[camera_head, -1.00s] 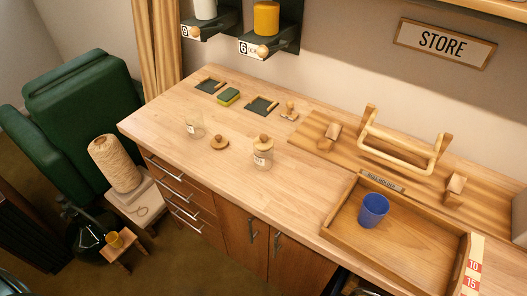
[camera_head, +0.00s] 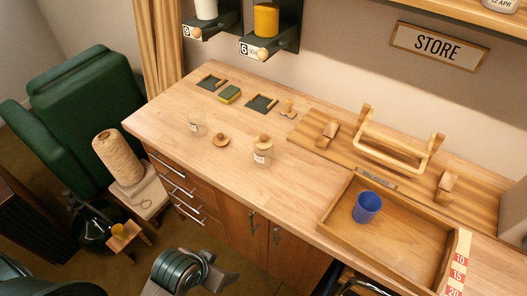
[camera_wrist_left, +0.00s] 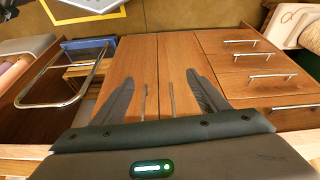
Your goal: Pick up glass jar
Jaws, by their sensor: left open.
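An open clear glass jar (camera_head: 196,127) stands upright on the wooden table, towards its left end. A round wooden lid with a knob (camera_head: 221,140) lies beside it. A second glass jar (camera_head: 262,155), with a white label and a wooden lid on top, stands to the right, near the front edge. My left arm shows at the bottom of the head view, low in front of the table and away from both jars. In the left wrist view my left gripper (camera_wrist_left: 160,92) is open and empty, facing the cabinet doors; no jar shows there. My right gripper is out of view.
A wooden tray (camera_head: 413,243) holds a blue cup (camera_head: 367,207) on the right. A wooden stand (camera_head: 395,148) is behind it. Drawer handles (camera_head: 190,212) jut from the front.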

